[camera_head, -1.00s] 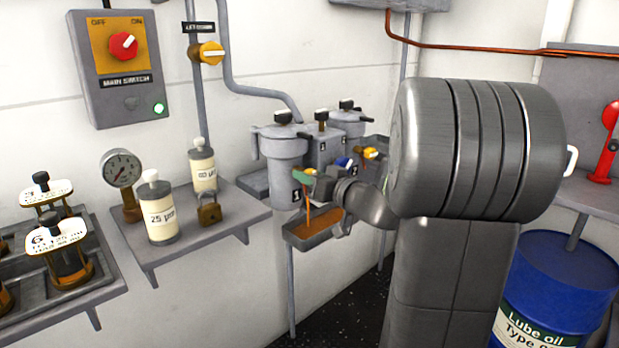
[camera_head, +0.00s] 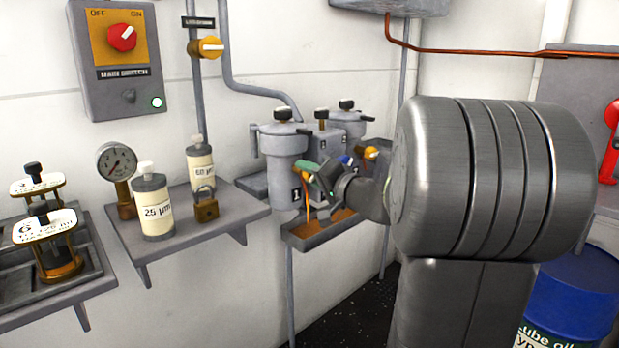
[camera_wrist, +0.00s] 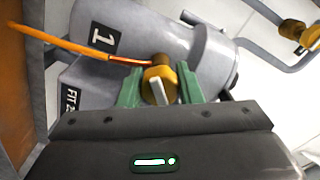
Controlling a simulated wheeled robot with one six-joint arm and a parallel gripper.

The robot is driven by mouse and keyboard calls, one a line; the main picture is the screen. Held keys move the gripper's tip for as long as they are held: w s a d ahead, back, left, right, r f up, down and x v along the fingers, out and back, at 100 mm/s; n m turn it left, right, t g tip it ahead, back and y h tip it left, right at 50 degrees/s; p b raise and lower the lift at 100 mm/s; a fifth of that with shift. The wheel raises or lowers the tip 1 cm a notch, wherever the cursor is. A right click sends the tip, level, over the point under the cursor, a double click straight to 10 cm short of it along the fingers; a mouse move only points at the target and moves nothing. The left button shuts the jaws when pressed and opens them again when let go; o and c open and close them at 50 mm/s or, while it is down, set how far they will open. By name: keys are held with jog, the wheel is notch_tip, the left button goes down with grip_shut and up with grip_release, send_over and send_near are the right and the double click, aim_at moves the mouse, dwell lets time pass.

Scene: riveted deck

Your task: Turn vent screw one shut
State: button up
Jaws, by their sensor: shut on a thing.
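The filter housing marked 1 (camera_head: 280,160) stands on the wall at the centre of the head view. The wrist view shows its grey body (camera_wrist: 150,35) and the brass-yellow vent screw (camera_wrist: 157,84) with a pale pointer. My gripper (camera_wrist: 160,90) is shut on the vent screw, one green finger on each side. In the head view my gripper (camera_head: 308,169) is at the housing's lower front, and the screw cannot be made out clearly there. A thin orange oil stream (camera_wrist: 75,47) runs from the screw down towards the drip tray (camera_head: 300,243).
A second filter housing (camera_head: 347,123) stands behind, with a yellow-handled valve (camera_head: 371,153) near my arm. To the left, a shelf (camera_head: 165,250) bears a gauge (camera_head: 117,160), two canisters and a padlock (camera_head: 205,207). A main switch box (camera_head: 122,60) hangs above. A blue drum (camera_head: 570,300) stands right.

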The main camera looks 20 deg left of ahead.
jog(key=m, duration=0.4)
jog(key=shift+p, duration=0.3)
jog(key=shift+m+p, duration=0.5)
jog(key=shift+m, duration=1.7)
jog(key=o, duration=1)
